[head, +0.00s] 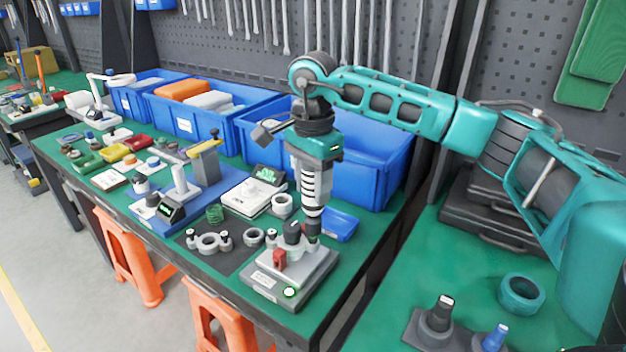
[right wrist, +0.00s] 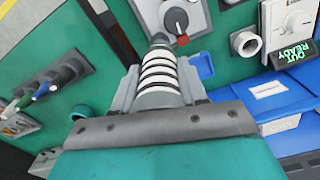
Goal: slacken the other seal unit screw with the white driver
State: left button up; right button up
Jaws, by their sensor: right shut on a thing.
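My right gripper (head: 314,170) is shut on the white driver (head: 316,188), which has white and dark rings and points down nearly upright. In the right wrist view the driver (right wrist: 160,78) sits between the two grey jaws. Its lower end is over the back right part of the seal unit (head: 310,272), a grey block with a dark knob, a red part and a green-lit button. The seal unit also shows in the right wrist view (right wrist: 200,18). The screw under the driver is hidden, and I cannot tell whether the tip touches it. My left gripper is not in view.
Blue bins (head: 350,165) stand close behind my right gripper. A gauge with a green display (head: 268,176) and a white ring (head: 282,205) are to its left. A dark holder (head: 428,335) with a blue-topped tool and a teal ring (head: 521,292) are on the right bench.

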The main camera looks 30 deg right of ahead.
dwell(0.7)
jog(key=shift+f, duration=0.15)
dwell(0.7)
jog(key=shift+f+b, duration=0.65)
jog(key=shift+f, duration=0.3)
dwell(0.5)
jog(key=shift+r+p, duration=0.15)
jog(key=shift+p, duration=0.15)
dwell(0.7)
jog(key=shift+r+p, duration=1.7)
jog(key=shift+r, duration=0.65)
jog(key=shift+r+p, duration=0.65)
jog(key=shift+r, duration=0.55)
jog(key=shift+a+f, duration=0.1)
